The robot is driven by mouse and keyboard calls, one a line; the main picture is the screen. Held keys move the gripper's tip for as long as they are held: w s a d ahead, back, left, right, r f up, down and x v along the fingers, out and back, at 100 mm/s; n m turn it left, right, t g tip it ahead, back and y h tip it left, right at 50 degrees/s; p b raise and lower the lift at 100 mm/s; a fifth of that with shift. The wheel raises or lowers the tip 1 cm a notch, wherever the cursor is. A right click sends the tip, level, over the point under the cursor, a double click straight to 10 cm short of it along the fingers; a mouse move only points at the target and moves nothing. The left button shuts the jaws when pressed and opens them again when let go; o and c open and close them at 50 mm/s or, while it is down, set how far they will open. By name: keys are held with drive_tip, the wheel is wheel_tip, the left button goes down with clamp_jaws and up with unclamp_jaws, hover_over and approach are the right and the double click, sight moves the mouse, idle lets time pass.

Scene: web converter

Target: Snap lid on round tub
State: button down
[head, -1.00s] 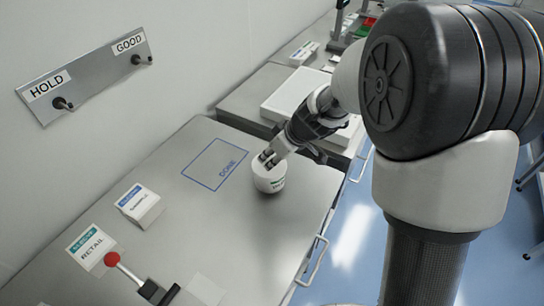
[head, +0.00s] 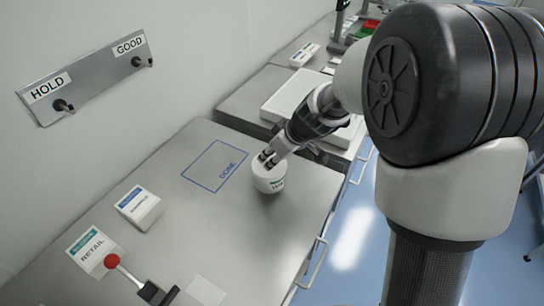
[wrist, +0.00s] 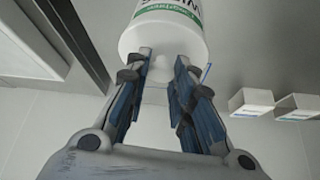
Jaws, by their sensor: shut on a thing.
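A round white tub (head: 270,180) with a green and white label stands upright on the grey bench, to the right of the blue DONE outline. My gripper (head: 267,158) reaches down from the upper right onto the top of the tub. The fingers are shut on a small pale piece at the tub's top, seemingly part of the lid. I cannot tell whether the lid is fully seated, as its edge is not clear in either view.
The blue DONE outline (head: 215,166) on the bench is empty. A white labelled box (head: 139,206), a RETAIL box (head: 90,250) and a red-knobbed lever (head: 113,262) are at lower left. A HOLD/GOOD peg rail (head: 90,80) is on the wall.

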drive_tip(key=shift+r, duration=0.1)
drive_tip(key=c, duration=1.3)
unclamp_jaws()
drive_tip(key=shift+o, duration=0.5)
drive_tip(key=o, duration=0.4)
drive_tip(key=shift+r+p, duration=2)
drive_tip(key=shift+r, duration=1.45)
